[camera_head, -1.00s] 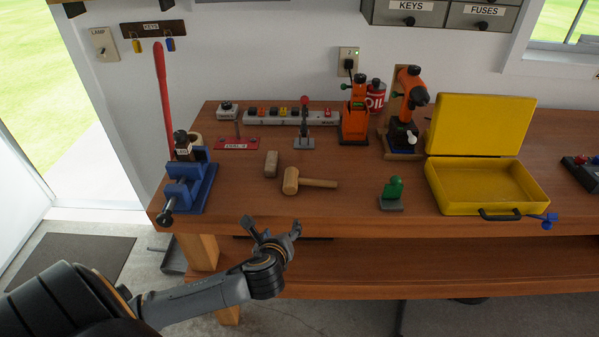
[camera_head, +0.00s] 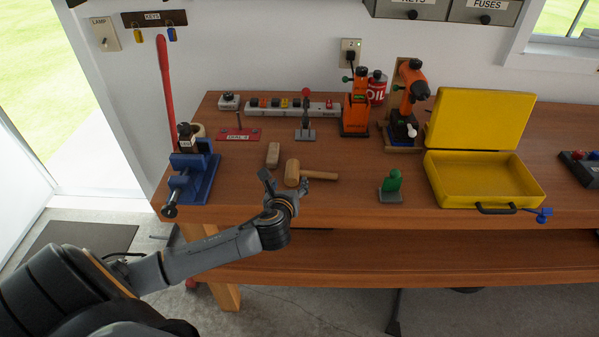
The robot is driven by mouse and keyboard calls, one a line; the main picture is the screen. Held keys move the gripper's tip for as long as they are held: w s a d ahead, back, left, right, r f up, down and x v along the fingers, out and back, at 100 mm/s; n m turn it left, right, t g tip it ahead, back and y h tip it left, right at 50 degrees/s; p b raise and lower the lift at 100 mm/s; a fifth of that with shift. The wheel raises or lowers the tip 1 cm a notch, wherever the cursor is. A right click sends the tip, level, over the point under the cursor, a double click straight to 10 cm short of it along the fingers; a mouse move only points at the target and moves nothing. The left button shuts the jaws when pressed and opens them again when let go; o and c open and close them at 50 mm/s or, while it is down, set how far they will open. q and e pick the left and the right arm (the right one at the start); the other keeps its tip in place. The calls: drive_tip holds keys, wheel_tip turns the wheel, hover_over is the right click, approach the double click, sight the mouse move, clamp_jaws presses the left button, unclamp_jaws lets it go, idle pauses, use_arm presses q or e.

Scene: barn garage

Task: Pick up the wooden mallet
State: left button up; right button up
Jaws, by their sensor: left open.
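The wooden mallet (camera_head: 316,175) lies on the workbench near its front edge, its pale head (camera_head: 292,172) to the left and its handle pointing right. My left gripper (camera_head: 283,180) is open and empty. In this view its fingers overlap the area just left of and below the mallet head. Whether they touch the mallet, I cannot tell. My right gripper is not in view.
A wooden block (camera_head: 273,155) lies just behind the gripper. A blue vise (camera_head: 196,180) stands to the left, a green object on a grey base (camera_head: 391,186) to the right. An open yellow case (camera_head: 484,182) stands farther right. Bench surface (camera_head: 345,205) in front of the handle is clear.

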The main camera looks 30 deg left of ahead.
sight(291, 180)
use_arm(q)
drive_tip(key=x, duration=0.4)
drive_tip(key=shift+f, duration=0.2)
drive_tip(key=shift+c, duration=0.5)
drive_tip(key=c, duration=1.1)
drive_tip(key=shift+c, duration=0.6)
drive_tip(key=shift+r, duration=0.1)
